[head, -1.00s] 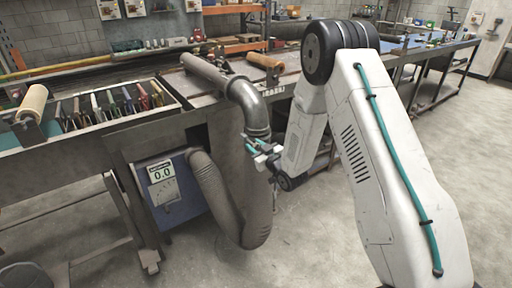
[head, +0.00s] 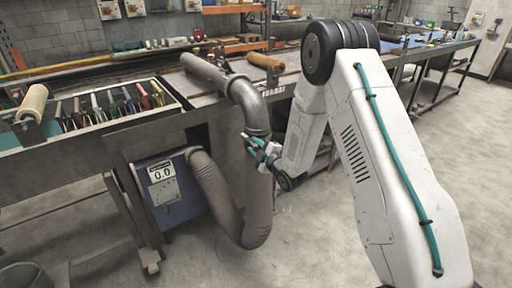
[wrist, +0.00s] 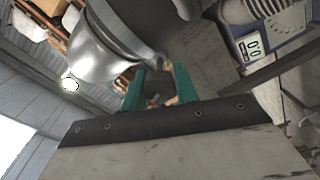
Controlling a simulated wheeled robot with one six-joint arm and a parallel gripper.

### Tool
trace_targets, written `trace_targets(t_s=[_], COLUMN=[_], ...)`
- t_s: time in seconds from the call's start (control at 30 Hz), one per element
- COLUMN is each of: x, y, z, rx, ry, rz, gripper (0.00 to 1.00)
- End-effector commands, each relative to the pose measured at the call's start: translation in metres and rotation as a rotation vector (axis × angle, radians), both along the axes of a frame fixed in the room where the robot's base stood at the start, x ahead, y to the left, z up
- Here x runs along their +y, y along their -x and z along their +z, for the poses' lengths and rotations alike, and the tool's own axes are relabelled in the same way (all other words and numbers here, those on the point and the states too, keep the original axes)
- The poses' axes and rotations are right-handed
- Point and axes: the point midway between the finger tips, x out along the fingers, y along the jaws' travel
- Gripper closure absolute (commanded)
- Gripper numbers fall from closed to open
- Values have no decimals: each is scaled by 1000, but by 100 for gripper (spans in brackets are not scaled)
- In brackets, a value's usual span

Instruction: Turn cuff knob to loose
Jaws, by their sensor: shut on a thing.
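The metal pipe elbow (head: 249,104) bends down from the bench and meets the flexible hose (head: 256,215) at a cuff. My gripper (head: 258,146) is at that joint, on its right side. In the wrist view, the teal fingers of my gripper (wrist: 160,88) are shut on a small dark knob (wrist: 158,87) between them. The shiny elbow (wrist: 110,45) lies just behind and to the left. The knob is too small and covered by the fingers in the head view. Its loose or tight setting cannot be read.
A blue box (head: 167,190) with a gauge showing 0.0 takes the hose's other end. The bench (head: 95,140) with a rack of hand tools stands behind it. A wooden roller (head: 265,62) lies on the bench top.

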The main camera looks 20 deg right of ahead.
Motion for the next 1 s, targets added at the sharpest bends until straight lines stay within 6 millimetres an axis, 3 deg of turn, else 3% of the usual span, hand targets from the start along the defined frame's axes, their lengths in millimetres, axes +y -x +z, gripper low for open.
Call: trace_targets(t_s=[1.0], x=[-2], y=[1], z=[-2], rx=[-289], ry=[904], rz=[-1], gripper=[93])
